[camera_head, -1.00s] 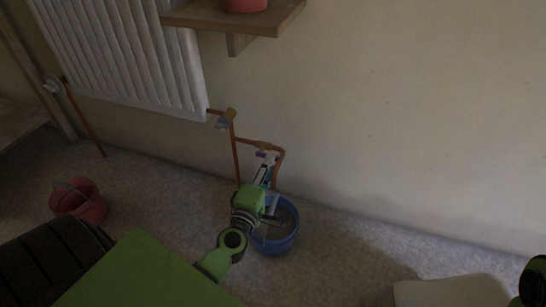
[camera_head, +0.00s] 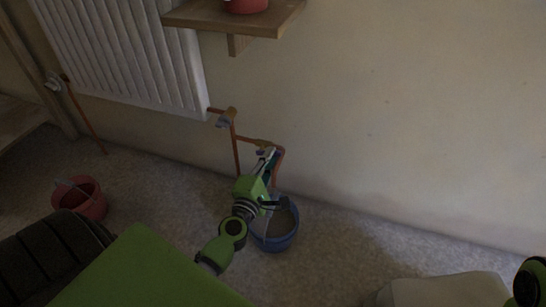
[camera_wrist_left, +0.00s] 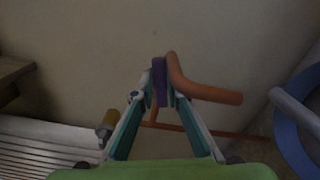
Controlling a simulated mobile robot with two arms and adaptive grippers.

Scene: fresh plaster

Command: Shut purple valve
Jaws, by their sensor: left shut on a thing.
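The purple valve's handle (camera_wrist_left: 160,80) stands between my left fingertips in the left wrist view, beside a bent copper pipe (camera_wrist_left: 205,93). My left gripper (camera_wrist_left: 160,92) is shut on this handle. In the head view my left gripper (camera_head: 268,160) reaches up to the lower valve on the copper pipe, and its fingers hide most of the purple handle. The exact angle of the handle is hard to tell there. My right gripper is not in view; only a green and black part shows at the right edge.
A blue bucket (camera_head: 278,243) stands on the floor below my left gripper. A red bucket (camera_head: 92,207) stands at left. A wooden shelf (camera_head: 270,22) juts from the wall above.

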